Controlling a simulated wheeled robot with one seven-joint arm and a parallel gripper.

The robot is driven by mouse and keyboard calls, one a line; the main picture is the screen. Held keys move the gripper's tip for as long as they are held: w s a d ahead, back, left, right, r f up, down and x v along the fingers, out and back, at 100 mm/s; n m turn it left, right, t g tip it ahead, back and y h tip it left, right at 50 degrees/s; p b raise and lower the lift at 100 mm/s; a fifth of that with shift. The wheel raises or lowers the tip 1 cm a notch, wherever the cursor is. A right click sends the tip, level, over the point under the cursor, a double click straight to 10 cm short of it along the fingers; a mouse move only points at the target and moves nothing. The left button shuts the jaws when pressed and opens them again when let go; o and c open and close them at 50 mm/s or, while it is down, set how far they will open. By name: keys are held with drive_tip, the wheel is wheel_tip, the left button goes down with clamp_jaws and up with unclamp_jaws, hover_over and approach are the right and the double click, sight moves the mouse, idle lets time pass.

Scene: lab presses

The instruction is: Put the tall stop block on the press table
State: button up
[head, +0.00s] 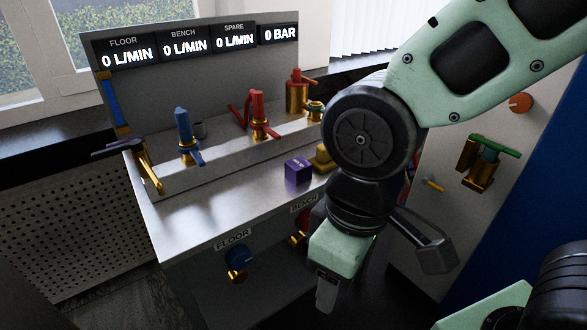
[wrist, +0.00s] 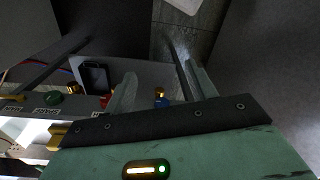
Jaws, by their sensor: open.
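No block that I can clearly tell as the tall stop block is in view, and no press table can be made out. A small purple block (head: 298,170) with a faint label sits on the metal bench top (head: 205,215). A yellow piece (head: 322,158) stands just behind it, partly hidden by my arm. My gripper (head: 332,292) hangs in front of the bench, pointing down, to the right of the FLOOR knob. In the wrist view its fingers (wrist: 160,85) are apart, with no object seen held between them.
Blue (head: 184,133) and red (head: 258,113) valve handles stand along the bench's raised ledge, below a panel of readouts (head: 195,42). A blue knob (head: 237,258) sticks out of the bench front. A green-handled valve (head: 485,155) is on the right wall panel. The bench top's front left is clear.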

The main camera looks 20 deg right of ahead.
drive_tip(key=w+a+f+m+t+y+p, duration=0.1)
drive_tip(key=w+a+f+t+y+p, duration=0.15)
drive_tip(key=w+p, duration=0.6)
drive_tip(key=m+t+y+p, duration=0.1)
drive_tip(key=m+t+p, duration=0.2)
drive_tip(key=t+p, duration=0.8)
approach(304, 170)
drive_tip(key=s+r, duration=0.1)
drive_tip(key=s, duration=0.1)
drive_tip(key=shift+g, duration=0.35)
drive_tip(key=b+x, duration=0.1)
drive_tip(key=x, duration=0.3)
drive_tip(key=b+x, duration=0.1)
drive_tip(key=x, duration=0.3)
drive_tip(key=b+x, duration=0.1)
drive_tip(key=x, duration=0.3)
drive_tip(key=shift+w+d+r, duration=0.15)
drive_tip(key=shift+d, duration=0.25)
drive_tip(key=shift+r+p+x, duration=0.15)
drive_tip(key=shift+p+x, duration=0.2)
drive_tip(key=shift+x, duration=1)
drive_tip(key=shift+r+p+x, duration=0.2)
drive_tip(key=shift+p+x, duration=0.15)
drive_tip(key=shift+x, duration=0.95)
drive_tip(key=shift+w, duration=0.15)
drive_tip(key=c, duration=1)
drive_tip(key=shift+c, duration=0.2)
